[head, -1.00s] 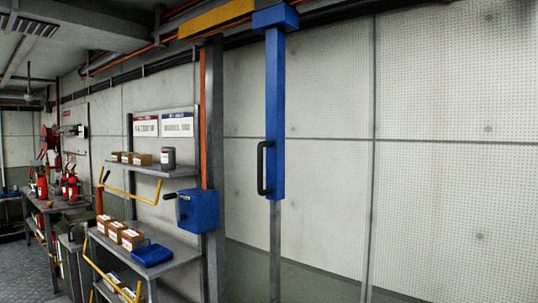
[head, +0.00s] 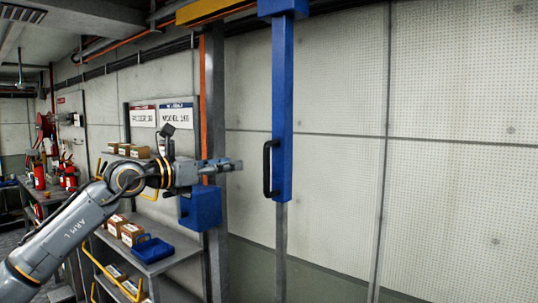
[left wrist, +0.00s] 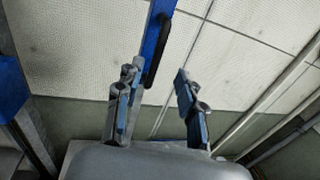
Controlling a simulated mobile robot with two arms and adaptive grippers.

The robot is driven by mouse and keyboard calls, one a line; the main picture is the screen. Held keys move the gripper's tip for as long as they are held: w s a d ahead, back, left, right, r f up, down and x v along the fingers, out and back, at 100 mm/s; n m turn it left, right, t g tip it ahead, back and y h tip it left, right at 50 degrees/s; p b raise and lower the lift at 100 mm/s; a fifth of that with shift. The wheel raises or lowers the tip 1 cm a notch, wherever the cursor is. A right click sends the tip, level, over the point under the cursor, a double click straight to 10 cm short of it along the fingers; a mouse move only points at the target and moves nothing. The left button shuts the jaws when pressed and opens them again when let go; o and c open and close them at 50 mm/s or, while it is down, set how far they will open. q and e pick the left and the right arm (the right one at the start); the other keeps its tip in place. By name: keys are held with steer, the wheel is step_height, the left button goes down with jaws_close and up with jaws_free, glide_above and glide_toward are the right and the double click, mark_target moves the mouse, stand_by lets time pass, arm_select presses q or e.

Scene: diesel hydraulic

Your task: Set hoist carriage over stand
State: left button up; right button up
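The hoist carriage is the blue block (head: 283,10) at the top, under the yellow overhead beam (head: 210,10). A long blue post (head: 282,100) hangs down from it, with a black handle (head: 268,168) on its left side. My left gripper (head: 232,165) reaches toward the handle from the left and stops short of it. In the left wrist view the gripper (left wrist: 155,90) has its two fingers spread with nothing between them. The black handle (left wrist: 157,48) and blue post (left wrist: 155,25) show beyond the fingertips. No stand can be made out for sure. My right gripper is not in view.
A blue box (head: 203,207) is fixed to a grey upright, behind my left arm. Shelves (head: 165,262) with cartons and a blue tray (head: 152,249) stand at the left. The floor right of the post looks clear.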

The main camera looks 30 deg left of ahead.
arm_select(q)
steer(key=p, duration=0.7)
glide_above(267, 189)
steer(key=shift+w+a, duration=0.3)
steer(key=shift+w, duration=0.05)
steer(key=shift+c, duration=0.2)
jaws_close()
